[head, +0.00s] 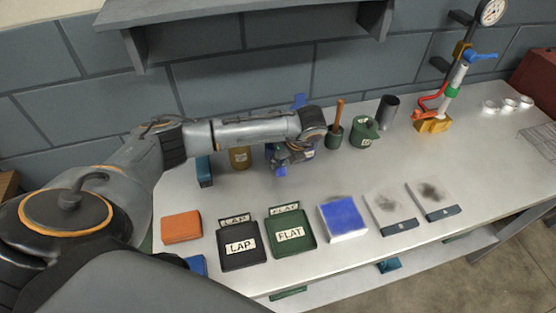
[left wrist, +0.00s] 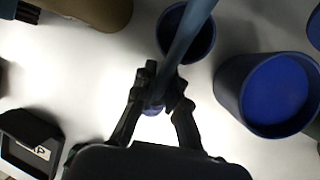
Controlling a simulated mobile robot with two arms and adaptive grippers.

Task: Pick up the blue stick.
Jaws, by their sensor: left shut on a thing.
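In the left wrist view the blue stick (left wrist: 187,38) runs slanting from between my fingers up to the top edge. My left gripper (left wrist: 160,104) is shut on it near its lower end. The stick passes in front of a dark blue cup (left wrist: 203,48); I cannot tell whether it touches the cup. The stick cannot be made out clearly there. My right gripper is not in view.
A wide blue cup (left wrist: 233,92) stands close right of the fingers in the wrist view. A mustard can (head: 240,160), a green jug (head: 364,138) and a dark cylinder (head: 387,112) stand along the bench's back. LAP (head: 246,262) and FLAT (head: 305,244) trays lie in front.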

